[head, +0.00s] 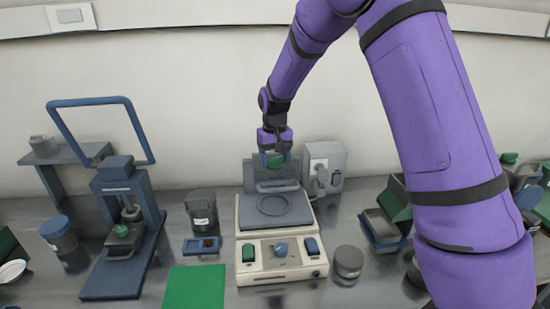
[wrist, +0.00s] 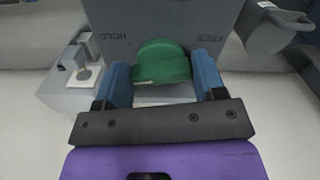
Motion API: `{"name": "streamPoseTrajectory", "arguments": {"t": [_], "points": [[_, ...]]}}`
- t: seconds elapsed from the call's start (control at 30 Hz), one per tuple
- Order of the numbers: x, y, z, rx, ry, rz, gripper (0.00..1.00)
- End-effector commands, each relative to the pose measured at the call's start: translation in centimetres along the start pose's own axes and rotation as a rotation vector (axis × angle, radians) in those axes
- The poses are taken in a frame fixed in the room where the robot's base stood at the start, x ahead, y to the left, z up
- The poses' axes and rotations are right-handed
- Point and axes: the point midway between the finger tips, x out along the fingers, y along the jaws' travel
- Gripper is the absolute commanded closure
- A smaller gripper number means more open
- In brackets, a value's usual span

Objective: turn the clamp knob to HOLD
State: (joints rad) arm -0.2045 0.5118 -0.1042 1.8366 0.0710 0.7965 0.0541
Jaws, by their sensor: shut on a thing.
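The green clamp knob (wrist: 161,62) sits between the two blue fingers of my gripper (wrist: 163,72) in the wrist view. The fingers are shut on the knob from both sides. The grey clamp panel (wrist: 165,18) behind it carries an upside-down HOLD label at the left and a FREE label at the right. The knob's pointer direction is not clear. In the head view my gripper (head: 275,152) is at the upright back part of the cream and grey device (head: 282,258), with a bit of the green knob (head: 275,161) showing.
A blue-framed press (head: 118,185) stands at the left. A dark canister (head: 202,210), a small blue box (head: 201,246) and a green mat (head: 195,288) lie left of the device. A grey round tin (head: 348,261) and a grey-green open box (head: 383,226) stand at the right.

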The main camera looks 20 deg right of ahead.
Motion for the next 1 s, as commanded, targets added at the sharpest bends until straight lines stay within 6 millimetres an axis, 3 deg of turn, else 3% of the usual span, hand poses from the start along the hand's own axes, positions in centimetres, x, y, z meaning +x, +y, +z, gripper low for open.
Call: {"name": "streamPoseTrajectory", "arguments": {"t": [0.5,1.0], "points": [[-0.03,-0.22,-0.08,0.452,0.001,0.0,0.6],[-0.03,-0.3,-0.14,0.65,0.001,-0.001,0.6]]}}
